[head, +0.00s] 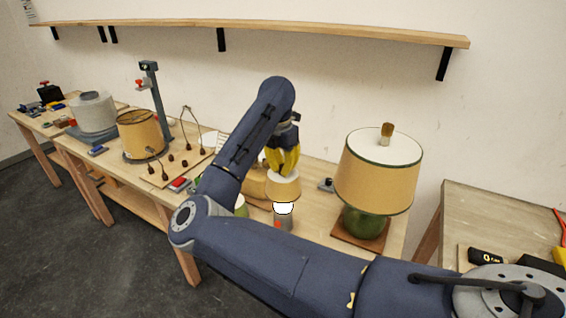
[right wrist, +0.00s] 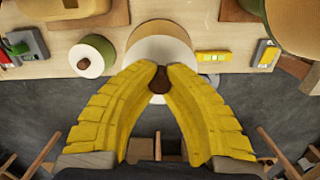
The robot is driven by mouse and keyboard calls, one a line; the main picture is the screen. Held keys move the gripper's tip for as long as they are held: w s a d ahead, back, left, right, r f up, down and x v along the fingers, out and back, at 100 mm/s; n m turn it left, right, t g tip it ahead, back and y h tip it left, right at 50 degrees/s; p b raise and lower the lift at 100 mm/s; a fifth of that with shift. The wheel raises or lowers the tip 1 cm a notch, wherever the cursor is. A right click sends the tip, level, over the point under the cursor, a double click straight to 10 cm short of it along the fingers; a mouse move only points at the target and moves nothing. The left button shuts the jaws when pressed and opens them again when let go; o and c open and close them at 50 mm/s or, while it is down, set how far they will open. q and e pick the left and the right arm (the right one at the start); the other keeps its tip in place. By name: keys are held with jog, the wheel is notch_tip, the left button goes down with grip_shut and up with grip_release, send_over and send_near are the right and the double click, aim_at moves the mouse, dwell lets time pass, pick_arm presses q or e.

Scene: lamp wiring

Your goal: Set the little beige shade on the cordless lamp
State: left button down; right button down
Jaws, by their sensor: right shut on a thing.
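My right gripper (head: 284,166) has its yellow fingers pointing down over the middle table. In the right wrist view its fingertips (right wrist: 159,72) are shut on the brown knob of the little beige shade (right wrist: 158,27), whose white top faces the camera. In the head view the little shade (head: 284,187) hangs upright below the fingers, directly above the cordless lamp's glowing white bulb (head: 283,208). The lamp's grey body (head: 284,222) stands under it. The shade's lower edge is close to the bulb; I cannot tell whether they touch. My left gripper is not in view.
A large beige shade (head: 375,175) on a green lamp base (head: 363,223) stands to the right. A tan rounded thing (head: 254,183) is close behind on the left. A small green shade with white top (right wrist: 94,55) is nearby. A wall shelf (head: 270,29) runs above.

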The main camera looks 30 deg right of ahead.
jog(key=shift+f, duration=3.85)
jog(key=c, duration=1.5)
grip_release()
jog(key=shift+o, duration=0.2)
jog(key=shift+s+a+r, duration=0.1)
jog(key=shift+a+r, duration=0.1)
jog(key=shift+r, duration=1.8)
jog(key=shift+s+a+r, duration=0.1)
jog(key=shift+a+r, duration=0.1)
jog(key=shift+r, duration=1.75)
jog(key=shift+s+a+r, duration=0.1)
jog(key=shift+a+r, duration=0.1)
jog(key=shift+r, duration=1.8)
